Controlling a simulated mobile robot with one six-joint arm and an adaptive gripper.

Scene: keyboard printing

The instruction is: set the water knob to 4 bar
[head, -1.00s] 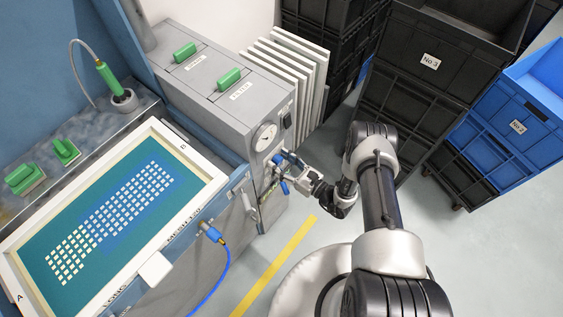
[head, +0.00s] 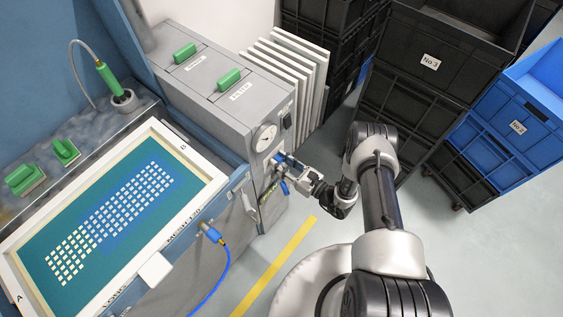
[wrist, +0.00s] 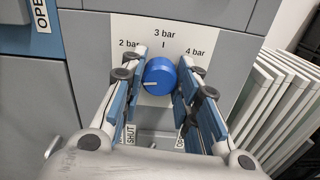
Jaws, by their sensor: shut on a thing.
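The round blue water knob (wrist: 160,76) is on a grey panel in the wrist view. Its white mark points left and slightly down, on the 2 bar side and below that label. A light scale plate (wrist: 164,20) reads 2 bar at left, 3 bar at top and 4 bar at right. My gripper (wrist: 161,60) has one finger on each side of the knob and is shut on it. In the head view my gripper (head: 287,168) is at the machine's end panel, where the fingers and arm mostly hide the knob.
A round pressure gauge (head: 264,137) sits above my gripper. White panels (head: 290,68) stand behind the machine. A blue hose (head: 222,270) hangs at the front. Black crates (head: 420,90) and blue crates (head: 505,125) stand on the right. Floor is clear between machine and crates.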

